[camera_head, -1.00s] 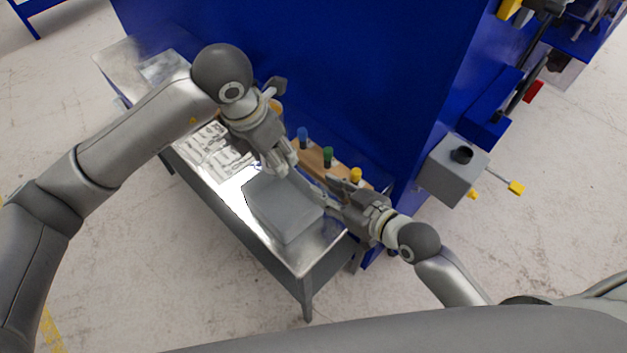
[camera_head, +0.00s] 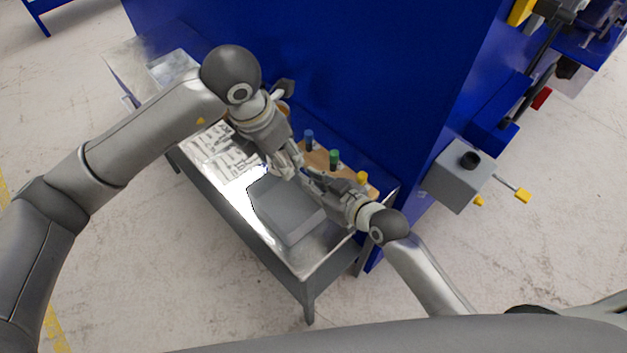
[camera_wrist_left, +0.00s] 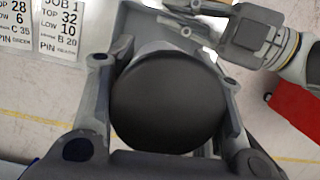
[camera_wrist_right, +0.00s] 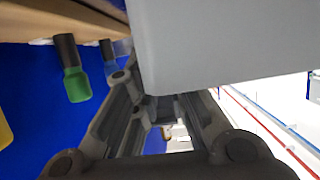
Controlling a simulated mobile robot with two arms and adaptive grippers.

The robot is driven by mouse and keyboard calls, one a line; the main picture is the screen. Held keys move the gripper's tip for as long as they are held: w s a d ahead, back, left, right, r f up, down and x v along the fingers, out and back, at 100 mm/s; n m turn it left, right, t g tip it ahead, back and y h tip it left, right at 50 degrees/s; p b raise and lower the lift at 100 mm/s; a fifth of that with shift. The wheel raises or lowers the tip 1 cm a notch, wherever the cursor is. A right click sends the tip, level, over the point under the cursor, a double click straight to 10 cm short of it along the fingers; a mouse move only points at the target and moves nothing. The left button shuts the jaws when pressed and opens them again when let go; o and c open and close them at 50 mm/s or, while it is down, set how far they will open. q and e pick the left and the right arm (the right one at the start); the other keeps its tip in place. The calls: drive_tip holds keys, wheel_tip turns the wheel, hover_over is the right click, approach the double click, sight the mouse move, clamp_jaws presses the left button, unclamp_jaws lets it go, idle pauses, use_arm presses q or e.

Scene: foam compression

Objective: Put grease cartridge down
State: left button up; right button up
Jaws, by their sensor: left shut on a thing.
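In the left wrist view a thick cylinder with a dark round end, the grease cartridge (camera_wrist_left: 168,105), sits between the fingers of my left gripper (camera_wrist_left: 165,110). In the head view my left gripper (camera_head: 286,166) is shut on it above the bench, by the far corner of the grey block; the cartridge is mostly hidden there. My right gripper (camera_head: 312,180) is close to the left one, beside the grey block. In the right wrist view its fingers (camera_wrist_right: 165,105) stand apart. Its fingers also show just beyond the cartridge in the left wrist view; I cannot tell whether they touch it.
A grey block (camera_head: 287,210) lies on the metal bench (camera_head: 318,257). A wooden rack with blue (camera_head: 309,138), green (camera_head: 334,158) and yellow (camera_head: 362,178) pegs stands behind it. Printed cards (camera_head: 218,150) lie to the left. A blue wall (camera_head: 330,70) bounds the back.

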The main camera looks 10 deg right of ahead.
clamp_jaws()
use_arm(q)
wheel_tip(320, 180, down, 6)
drive_tip(key=m, duration=0.3)
drive_tip(key=m+g, duration=0.1)
drive_tip(key=m, duration=0.1)
drive_tip(key=shift+w+r+h, duration=0.15)
drive_tip(key=shift+r+h, duration=0.1)
drive_tip(key=shift+h, duration=0.15)
hover_over(287, 209)
drive_tip(key=shift+m, duration=0.3)
wheel_tip(287, 209, down, 10)
drive_tip(key=shift+d+f, duration=0.1)
drive_tip(key=o, duration=1.2)
drive_tip(key=shift+f, duration=0.1)
drive_tip(key=v, duration=1.2)
